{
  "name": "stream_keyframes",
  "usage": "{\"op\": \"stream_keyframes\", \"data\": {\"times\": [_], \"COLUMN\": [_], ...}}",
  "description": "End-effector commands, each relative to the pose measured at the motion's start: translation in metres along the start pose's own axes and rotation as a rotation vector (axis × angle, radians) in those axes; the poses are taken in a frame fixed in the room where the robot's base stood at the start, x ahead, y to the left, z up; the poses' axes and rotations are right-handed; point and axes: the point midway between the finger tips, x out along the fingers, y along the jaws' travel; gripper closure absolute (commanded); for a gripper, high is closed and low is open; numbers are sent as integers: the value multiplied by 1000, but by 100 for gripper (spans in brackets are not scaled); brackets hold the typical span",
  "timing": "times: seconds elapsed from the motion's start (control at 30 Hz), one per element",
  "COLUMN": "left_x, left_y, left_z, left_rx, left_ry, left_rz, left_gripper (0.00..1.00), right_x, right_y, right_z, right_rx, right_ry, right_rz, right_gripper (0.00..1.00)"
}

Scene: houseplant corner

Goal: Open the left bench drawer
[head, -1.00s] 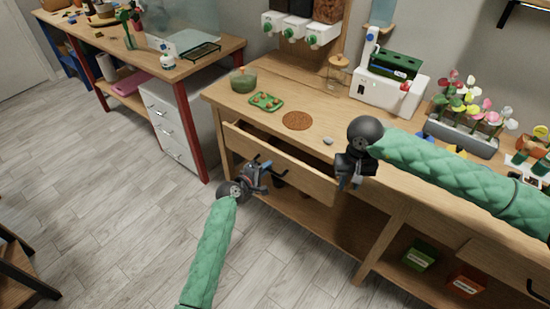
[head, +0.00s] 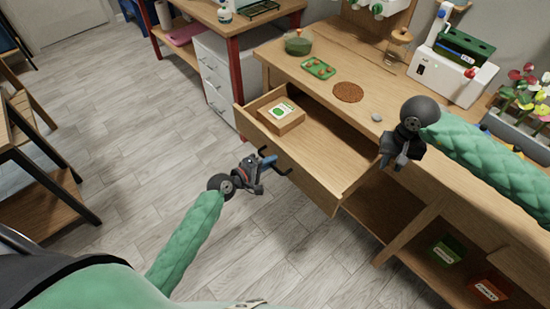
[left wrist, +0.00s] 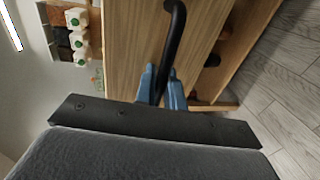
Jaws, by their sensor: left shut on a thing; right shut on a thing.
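The left bench drawer (head: 290,158) is pulled well out from under the wooden bench top, and its inside shows. My left gripper (head: 268,162) is at the drawer front, shut on the black bar handle (head: 284,171). In the left wrist view the blue fingertips (left wrist: 160,82) close around the black handle (left wrist: 174,35), against the wooden drawer front (left wrist: 130,40). My right gripper (head: 397,160) is near the bench's front edge, by the drawer's right end. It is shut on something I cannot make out.
A brown box with a green-and-white label (head: 281,116) lies in the drawer's far left end. On the bench top (head: 330,95) are a green tray (head: 318,68), a round brown mat (head: 348,92) and a glass bowl (head: 298,43). The floor before the drawer is clear.

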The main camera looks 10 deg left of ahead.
Motion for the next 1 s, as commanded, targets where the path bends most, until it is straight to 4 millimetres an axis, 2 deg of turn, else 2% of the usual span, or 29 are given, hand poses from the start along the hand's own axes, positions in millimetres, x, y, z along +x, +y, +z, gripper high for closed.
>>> {"op": "stream_keyframes", "data": {"times": [0.37, 0.4, 0.47, 0.8, 1.0], "left_x": [-2, -2, -2, -4, -25], "left_y": [-1, -1, -1, -1, -4], "left_z": [0, 0, 0, 0, -1], "left_rx": [0, 0, 0, 0, 1], "left_ry": [0, 0, 0, 0, 1], "left_rz": [-1, -1, -1, -1, -2], "left_gripper": [100, 84, 72, 72, 72], "right_x": [0, 0, 0, 1, 8], "right_y": [0, 0, 0, 0, 0], "right_z": [0, 0, 0, 0, 0], "right_rx": [0, 0, 0, 0, 0], "right_ry": [0, 0, 0, 0, 0], "right_rz": [0, 0, 0, 0, 0], "right_gripper": [93, 93, 93, 93, 93]}}
